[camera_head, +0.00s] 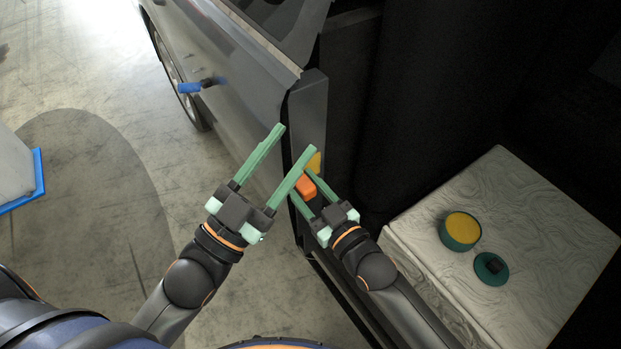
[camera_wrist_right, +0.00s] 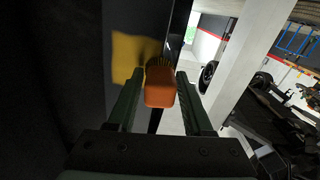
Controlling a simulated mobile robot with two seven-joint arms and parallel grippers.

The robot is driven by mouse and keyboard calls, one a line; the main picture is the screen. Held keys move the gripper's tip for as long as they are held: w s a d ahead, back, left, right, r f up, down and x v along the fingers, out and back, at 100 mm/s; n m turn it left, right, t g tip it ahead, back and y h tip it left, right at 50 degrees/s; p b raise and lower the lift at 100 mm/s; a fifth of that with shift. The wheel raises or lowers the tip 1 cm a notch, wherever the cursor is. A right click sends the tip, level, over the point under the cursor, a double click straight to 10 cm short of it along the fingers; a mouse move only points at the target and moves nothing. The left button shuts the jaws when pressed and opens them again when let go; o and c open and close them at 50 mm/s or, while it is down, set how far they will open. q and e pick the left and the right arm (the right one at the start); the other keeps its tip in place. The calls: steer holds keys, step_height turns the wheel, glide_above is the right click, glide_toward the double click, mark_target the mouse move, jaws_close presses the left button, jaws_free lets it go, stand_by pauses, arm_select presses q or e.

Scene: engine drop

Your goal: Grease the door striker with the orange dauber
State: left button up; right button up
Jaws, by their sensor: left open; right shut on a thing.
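My right gripper (camera_head: 302,184) is shut on the orange dauber (camera_head: 305,188), beside the dark edge of the car door (camera_head: 308,105). In the right wrist view the dauber (camera_wrist_right: 160,88) sits between the fingers, its dark bristles pointing away from me. A yellow patch (camera_wrist_right: 133,57) lies on the dark panel just left of the dauber; it also shows in the head view (camera_head: 314,162). I cannot tell whether the bristles touch the panel. I cannot make out the striker clearly. My left gripper (camera_head: 293,139) is open and empty in front of the door, partly overlapping the right gripper's view.
An open green tin of yellow grease (camera_head: 460,232) and its green lid (camera_head: 491,269) sit on a pale patterned box top (camera_head: 545,215) at right. A blue and black object (camera_head: 190,87) is at the car's side.

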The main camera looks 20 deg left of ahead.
mark_target(311, 195)
steer(key=shift+s+d+r+p, duration=0.1)
steer(key=shift+s+d+p, duration=0.25)
steer(key=shift+p, duration=0.15)
steer(key=p+v, duration=0.1)
steer(key=v, duration=0.1)
steer(key=shift+s+d+p, duration=0.2)
steer(key=shift+d+p, duration=0.05)
steer(key=shift+p, duration=0.05)
steer(key=shift+p+v, duration=0.5)
steer(key=shift+v, duration=0.7)
steer(key=shift+p+v, duration=0.65)
steer(key=shift+v, duration=0.35)
steer(key=shift+s+d, duration=0.3)
steer(key=shift+d, duration=0.05)
